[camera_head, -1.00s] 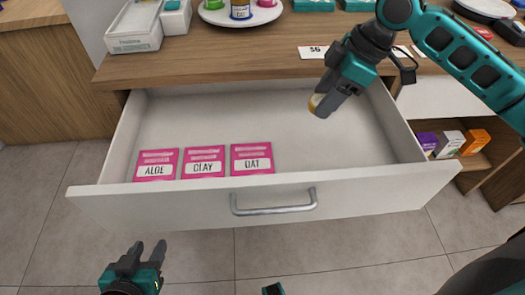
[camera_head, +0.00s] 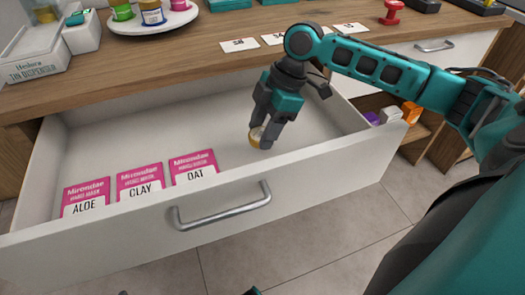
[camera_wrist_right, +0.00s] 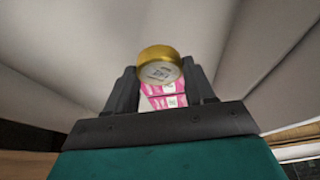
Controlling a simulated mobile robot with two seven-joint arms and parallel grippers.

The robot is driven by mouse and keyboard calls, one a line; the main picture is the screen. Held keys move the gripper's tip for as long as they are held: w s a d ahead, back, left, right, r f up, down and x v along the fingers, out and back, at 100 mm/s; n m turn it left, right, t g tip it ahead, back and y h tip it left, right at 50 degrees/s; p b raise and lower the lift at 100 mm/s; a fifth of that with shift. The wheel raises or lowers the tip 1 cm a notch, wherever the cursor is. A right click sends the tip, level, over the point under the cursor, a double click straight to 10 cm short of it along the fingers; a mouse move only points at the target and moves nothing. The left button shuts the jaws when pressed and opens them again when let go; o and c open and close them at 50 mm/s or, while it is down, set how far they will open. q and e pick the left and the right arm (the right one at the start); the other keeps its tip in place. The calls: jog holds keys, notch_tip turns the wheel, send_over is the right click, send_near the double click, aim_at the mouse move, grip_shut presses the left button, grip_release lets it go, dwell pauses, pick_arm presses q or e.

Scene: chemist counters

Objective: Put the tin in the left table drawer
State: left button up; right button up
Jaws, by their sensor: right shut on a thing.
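The small gold round tin (camera_head: 257,137) is between the fingers of my right gripper (camera_head: 264,130), which is shut on it. The right wrist view shows the tin (camera_wrist_right: 160,68) at the fingertips, with a pale printed face towards the camera. The white drawer (camera_head: 330,160) is pulled open below the wooden counter. The gripper points down within the drawer's opening, right of the middle and near the front panel. Whether the tin touches the drawer floor, I cannot tell. My left gripper does not show clearly.
Pink mask packets, ALOE (camera_head: 86,197), CLAY (camera_head: 140,183) and OAT (camera_head: 194,172), lie in the drawer's left part. The drawer floor behind them is clear. The counter (camera_head: 180,62) above holds a white dispenser (camera_head: 32,65), a plate of small pots (camera_head: 155,25) and number cards (camera_head: 240,45).

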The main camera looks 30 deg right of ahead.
aim_at(263, 158)
notch_tip(263, 158, down, 6)
jog(key=shift+r+b, duration=0.15)
jog(key=shift+b, duration=0.85)
jog(key=shift+f, duration=0.2)
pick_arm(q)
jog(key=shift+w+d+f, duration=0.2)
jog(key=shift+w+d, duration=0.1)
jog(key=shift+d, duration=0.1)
pick_arm(e)
jog(key=o, duration=1)
pick_arm(q)
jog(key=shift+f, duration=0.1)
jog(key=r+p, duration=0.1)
jog(key=p, duration=0.1)
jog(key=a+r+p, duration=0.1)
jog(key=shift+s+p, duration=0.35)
pick_arm(e)
jog(key=v, duration=1.2)
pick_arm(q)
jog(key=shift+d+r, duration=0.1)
